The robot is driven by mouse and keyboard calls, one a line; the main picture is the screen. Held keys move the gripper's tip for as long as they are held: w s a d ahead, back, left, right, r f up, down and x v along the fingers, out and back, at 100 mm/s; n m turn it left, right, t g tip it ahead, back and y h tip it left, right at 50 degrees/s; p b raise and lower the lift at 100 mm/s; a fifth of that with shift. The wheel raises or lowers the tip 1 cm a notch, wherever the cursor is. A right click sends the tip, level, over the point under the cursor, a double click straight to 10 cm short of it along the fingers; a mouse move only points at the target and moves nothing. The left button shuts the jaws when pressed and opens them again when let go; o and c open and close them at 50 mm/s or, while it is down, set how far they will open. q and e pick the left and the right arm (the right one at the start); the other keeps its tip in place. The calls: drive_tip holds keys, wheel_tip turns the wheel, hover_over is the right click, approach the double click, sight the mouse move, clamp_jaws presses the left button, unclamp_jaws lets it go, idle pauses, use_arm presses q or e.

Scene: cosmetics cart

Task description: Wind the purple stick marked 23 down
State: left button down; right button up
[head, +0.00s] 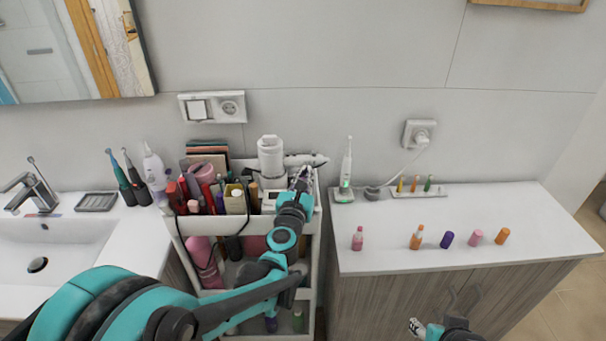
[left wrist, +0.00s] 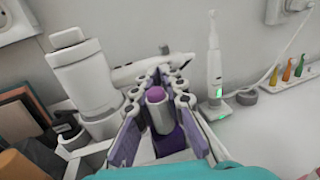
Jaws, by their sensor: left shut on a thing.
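The purple stick (left wrist: 168,141) is a lipstick with a purple base, a silver tube and a rounded magenta tip showing above the tube. It stands between the fingers of my left gripper (left wrist: 165,90), which is shut on it. No number can be read on it. In the head view my left gripper (head: 301,180) is over the right end of the cart's top tray, and the stick is hidden there. My right gripper (head: 417,326) shows only in part at the bottom edge, away from the stick; its jaw state is unclear.
The cart (head: 318,240) holds many cosmetics; a white device (head: 270,158) stands left of my left gripper. On the white counter (head: 400,222) are an electric toothbrush (head: 346,170), a pink bottle (head: 357,239), an orange bottle (head: 416,237) and a purple cylinder (head: 447,239).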

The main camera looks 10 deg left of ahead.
use_arm(q)
drive_tip(key=shift+d+m+h, duration=0.1)
drive_tip(key=shift+m+h, duration=0.2)
drive_tip(key=shift+h, duration=0.2)
drive_tip(key=c, duration=1.7)
unclamp_jaws()
drive_tip(key=s, duration=1.2)
drive_tip(key=shift+o, duration=0.4)
